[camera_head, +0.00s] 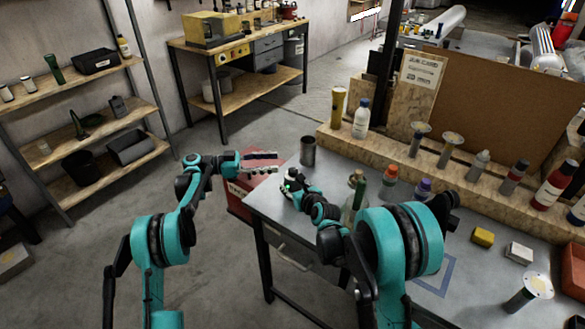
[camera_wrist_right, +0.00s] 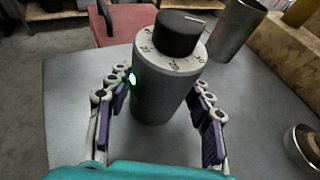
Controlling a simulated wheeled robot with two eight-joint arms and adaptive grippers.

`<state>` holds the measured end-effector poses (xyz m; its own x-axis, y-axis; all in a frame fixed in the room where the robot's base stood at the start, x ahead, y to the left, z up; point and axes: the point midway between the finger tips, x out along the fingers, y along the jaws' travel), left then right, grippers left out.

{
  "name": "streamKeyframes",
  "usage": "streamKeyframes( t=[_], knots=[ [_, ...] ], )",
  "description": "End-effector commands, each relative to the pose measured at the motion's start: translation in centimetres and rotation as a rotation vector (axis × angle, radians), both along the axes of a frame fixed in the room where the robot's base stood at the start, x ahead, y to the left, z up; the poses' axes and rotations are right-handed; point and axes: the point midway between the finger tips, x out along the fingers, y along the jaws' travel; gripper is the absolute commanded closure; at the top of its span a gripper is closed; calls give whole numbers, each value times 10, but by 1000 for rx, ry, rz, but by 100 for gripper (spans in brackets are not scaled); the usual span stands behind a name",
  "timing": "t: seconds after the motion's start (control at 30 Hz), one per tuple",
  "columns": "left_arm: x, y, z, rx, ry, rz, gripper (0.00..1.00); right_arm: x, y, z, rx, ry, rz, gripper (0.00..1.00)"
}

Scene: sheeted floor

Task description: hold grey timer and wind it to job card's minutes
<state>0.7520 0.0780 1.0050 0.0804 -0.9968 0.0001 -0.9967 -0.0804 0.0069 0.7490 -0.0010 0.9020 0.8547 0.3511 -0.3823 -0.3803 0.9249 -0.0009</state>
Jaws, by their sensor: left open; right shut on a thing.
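The grey timer (camera_wrist_right: 165,85) is a grey cylinder with a black knob (camera_wrist_right: 181,32) on top, a numbered ring around the knob and a lit green spot on its side. It appears upright. My right gripper (camera_wrist_right: 165,108) is shut on its body, one finger on each side; in the head view this gripper (camera_head: 294,188) is at the table's far left corner and mostly hides the timer. My left gripper (camera_head: 262,161) is open and empty, left of the timer.
A metal cup (camera_head: 308,151) stands just behind the timer. Several bottles and round-topped items line the wooden ledge (camera_head: 395,153). A yellow block (camera_head: 484,237) and a white block (camera_head: 519,252) lie on the right of the table. A red cabinet (camera_head: 240,193) stands beside the table's left edge.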

Motion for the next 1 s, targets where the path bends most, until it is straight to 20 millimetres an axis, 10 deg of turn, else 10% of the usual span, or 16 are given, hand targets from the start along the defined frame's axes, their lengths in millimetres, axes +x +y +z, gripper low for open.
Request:
streamKeyframes(
  t=[0.37,1.0],
  knots=[
    [-26,36,-33,-1,4,151,50,0,0,-1,0,2,1,83],
    [-1,-68,-33,-1,4,152,50,0,0,-1,0,2,1,83]
  ],
)
